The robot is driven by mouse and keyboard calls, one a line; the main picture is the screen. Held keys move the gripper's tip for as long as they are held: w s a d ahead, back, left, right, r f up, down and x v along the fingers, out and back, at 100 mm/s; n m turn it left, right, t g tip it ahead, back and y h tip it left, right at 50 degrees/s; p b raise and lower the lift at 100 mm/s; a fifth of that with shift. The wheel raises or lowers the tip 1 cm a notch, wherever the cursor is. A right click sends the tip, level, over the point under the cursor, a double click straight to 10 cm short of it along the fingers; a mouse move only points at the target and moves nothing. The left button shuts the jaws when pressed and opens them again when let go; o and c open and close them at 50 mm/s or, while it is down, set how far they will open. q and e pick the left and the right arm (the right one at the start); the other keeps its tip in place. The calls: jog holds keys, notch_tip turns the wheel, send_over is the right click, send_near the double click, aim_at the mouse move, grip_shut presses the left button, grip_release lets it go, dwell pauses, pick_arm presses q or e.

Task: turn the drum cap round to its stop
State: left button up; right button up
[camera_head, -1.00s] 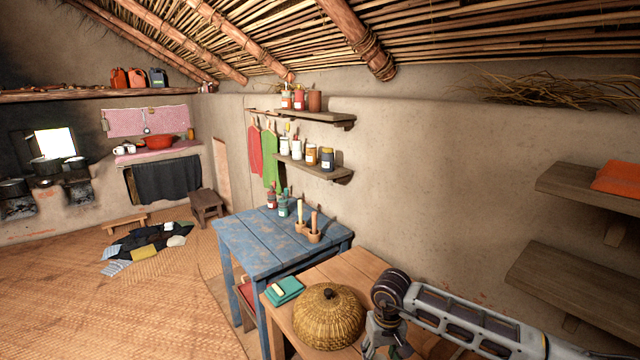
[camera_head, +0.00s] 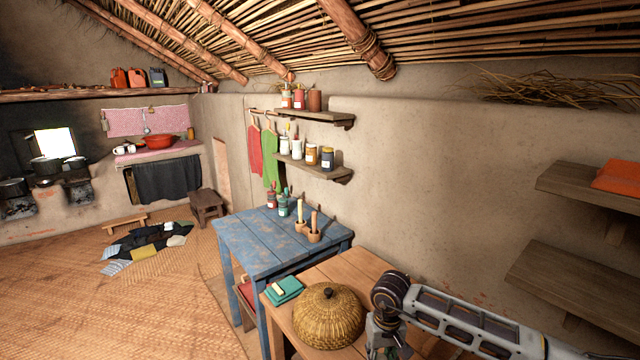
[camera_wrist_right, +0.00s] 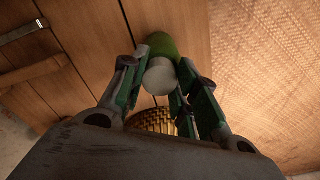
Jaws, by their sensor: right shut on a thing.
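In the right wrist view a green drum (camera_wrist_right: 162,44) with a pale grey-white cap (camera_wrist_right: 159,78) stands on the wooden table. My right gripper (camera_wrist_right: 158,72) has its two fingers on either side of the cap and is shut on it. In the head view my right gripper (camera_head: 386,344) is at the bottom edge, right of the woven basket lid. The drum and cap cannot be made out there, behind my gripper and the frame edge. My left gripper is not in view.
The domed woven basket lid (camera_head: 328,316) sits close to the left of my right gripper. A green folded cloth (camera_head: 284,290) lies at the wooden table's left edge. The blue table (camera_head: 262,246) holds jars and wooden pots. Wall shelves (camera_head: 575,285) stand at the right.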

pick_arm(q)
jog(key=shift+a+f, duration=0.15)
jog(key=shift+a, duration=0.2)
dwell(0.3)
